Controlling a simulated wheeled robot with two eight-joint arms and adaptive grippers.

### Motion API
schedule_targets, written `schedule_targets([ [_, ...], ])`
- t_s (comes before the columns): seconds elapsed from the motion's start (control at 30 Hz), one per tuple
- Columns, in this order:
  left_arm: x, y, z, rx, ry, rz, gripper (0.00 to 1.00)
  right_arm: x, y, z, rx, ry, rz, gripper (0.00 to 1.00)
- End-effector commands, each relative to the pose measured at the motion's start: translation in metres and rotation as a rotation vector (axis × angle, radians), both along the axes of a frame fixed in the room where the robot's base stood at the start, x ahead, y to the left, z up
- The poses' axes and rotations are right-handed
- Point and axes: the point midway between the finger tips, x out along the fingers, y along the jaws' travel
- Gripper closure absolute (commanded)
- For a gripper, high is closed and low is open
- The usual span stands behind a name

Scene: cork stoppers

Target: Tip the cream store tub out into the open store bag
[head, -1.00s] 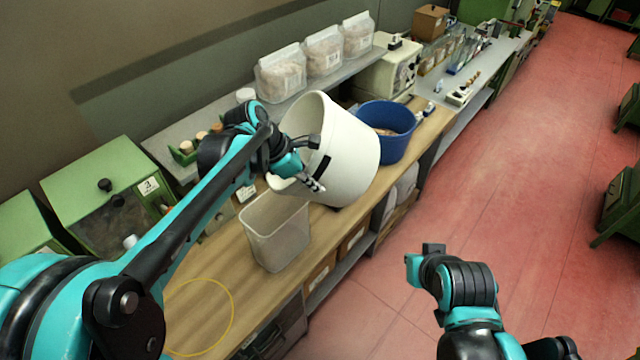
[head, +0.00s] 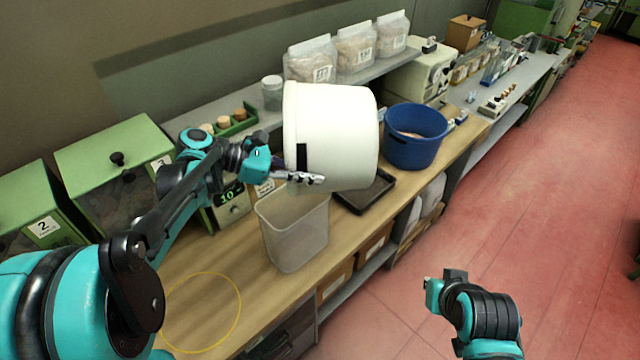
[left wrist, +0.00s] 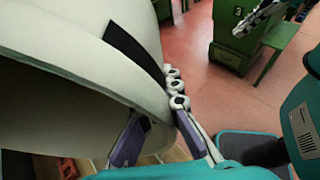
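The cream tub (head: 340,125) is held off the bench, tipped on its side with its rim toward the left. It fills the left of the left wrist view (left wrist: 60,50), its inside in shadow; no contents show. My left gripper (head: 308,179) is shut on the tub's wall at the rim; in the left wrist view its fingers (left wrist: 160,135) straddle the wall. The open store bag (head: 295,235), translucent and upright, stands on the bench below and slightly left of the tub. No cork shows in it. My right gripper (head: 440,290) is over the floor, its fingers unclear.
A dark tray (head: 366,192) lies under the tub. A blue bucket (head: 415,150) stands to its right. Filled bags (head: 312,63) and a jar (head: 272,93) stand on the shelf behind. Green bins (head: 115,165) are at left. A yellow ring (head: 240,305) marks clear bench at front left.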

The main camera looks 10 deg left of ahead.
Motion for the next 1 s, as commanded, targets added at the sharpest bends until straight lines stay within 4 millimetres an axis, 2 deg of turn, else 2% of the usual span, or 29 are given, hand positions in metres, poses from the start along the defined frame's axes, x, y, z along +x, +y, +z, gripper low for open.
schedule_targets([
  [0.1,-0.001,0.011,0.002,-0.074,-0.015,0.003,1.0,0.0,0.0,-0.013,0.0,0.0,0.0,1.0],
  [0.5,-0.007,0.042,0.021,-0.307,-0.057,0.001,1.0,0.0,0.0,-0.043,0.0,0.0,0.0,1.0],
  [0.77,-0.009,0.052,0.029,-0.378,-0.068,0.0,1.0,0.0,0.0,-0.05,0.0,0.0,0.0,1.0],
  [1.0,-0.009,0.051,0.03,-0.375,-0.067,-0.001,1.0,0.0,0.0,-0.048,0.0,0.0,0.0,1.0],
])
